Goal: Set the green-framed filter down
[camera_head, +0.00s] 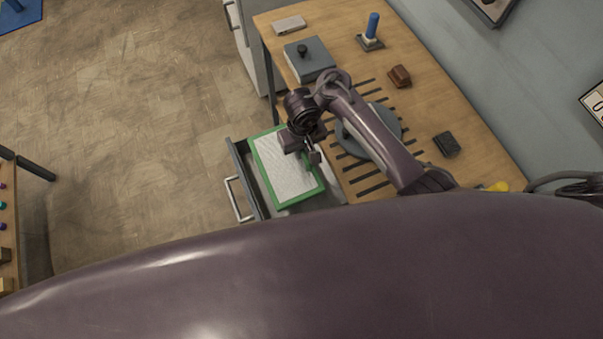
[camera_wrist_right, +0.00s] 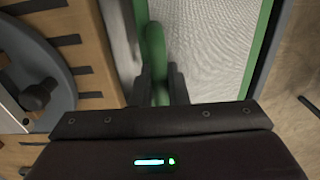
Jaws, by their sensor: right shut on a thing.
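The green-framed filter (camera_head: 284,170) is a flat rectangle with a white, textured panel. In the head view it lies over the open drawer (camera_head: 238,160) at the table's left side; I cannot tell whether it touches the drawer's bottom. My right gripper (camera_head: 312,152) is at the filter's right side. In the right wrist view the fingers (camera_wrist_right: 162,85) are shut on a green handle-like part (camera_wrist_right: 154,50) of the filter, and the white panel (camera_wrist_right: 215,45) shows to the right. My left gripper is not in view.
The wooden table (camera_head: 345,65) has dark slots and a round grey plate (camera_head: 385,118) under my right arm. On it are a grey box with a black knob (camera_head: 309,58), a blue-handled tool (camera_head: 371,32), a brown block (camera_head: 399,77) and a black block (camera_head: 447,144).

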